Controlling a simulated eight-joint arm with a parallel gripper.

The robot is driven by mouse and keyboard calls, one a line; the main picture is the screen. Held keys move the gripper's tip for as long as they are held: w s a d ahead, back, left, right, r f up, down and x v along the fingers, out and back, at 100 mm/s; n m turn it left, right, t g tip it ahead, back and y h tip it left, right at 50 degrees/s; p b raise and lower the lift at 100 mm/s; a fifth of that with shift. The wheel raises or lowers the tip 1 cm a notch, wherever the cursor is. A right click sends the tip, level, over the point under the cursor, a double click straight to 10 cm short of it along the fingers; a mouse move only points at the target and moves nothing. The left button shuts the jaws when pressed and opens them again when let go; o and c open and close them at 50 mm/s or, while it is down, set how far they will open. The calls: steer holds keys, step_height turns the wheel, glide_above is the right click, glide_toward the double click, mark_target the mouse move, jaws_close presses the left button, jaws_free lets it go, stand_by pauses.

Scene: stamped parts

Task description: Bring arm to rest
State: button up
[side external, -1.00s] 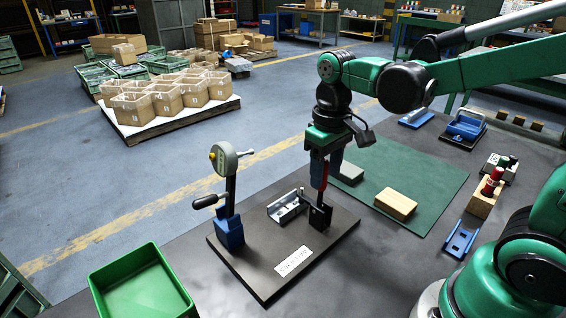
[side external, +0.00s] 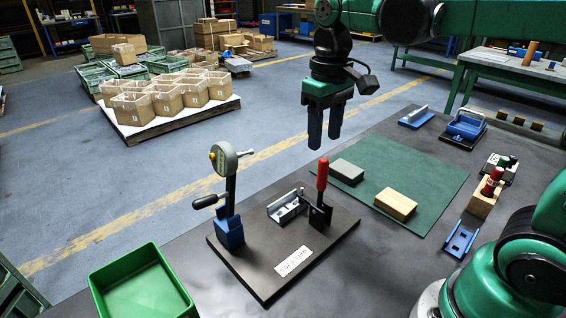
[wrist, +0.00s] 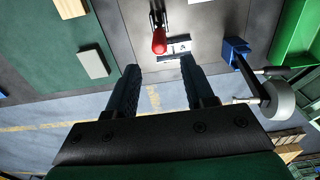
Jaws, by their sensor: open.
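My gripper (side external: 325,128) hangs in the air above the work table (side external: 400,275), fingers pointing down. Its two dark blue fingers are apart with nothing between them. In the wrist view my gripper (wrist: 158,85) also shows open and empty. Below it stands the toggle clamp with its red handle (side external: 322,174) upright, on a dark fixture plate (side external: 262,278). The red handle (wrist: 159,42) appears beyond the fingertips in the wrist view, apart from them. A metal bracket part (side external: 286,207) lies on the plate beside the clamp.
A dial gauge stand (side external: 228,195) with a lever rises on the plate's left. A green bin (side external: 142,285) is at front left. A grey block (side external: 347,171) and a wooden block (side external: 396,203) lie on the green mat (side external: 425,185). The air around my gripper is clear.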

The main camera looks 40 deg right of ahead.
mark_target(320, 185)
step_height(320, 185, down, 6)
steer(key=shift+f, duration=0.25)
steer(key=s+f, duration=0.4)
steer(key=s, duration=0.4)
steer(key=shift+f, duration=0.25)
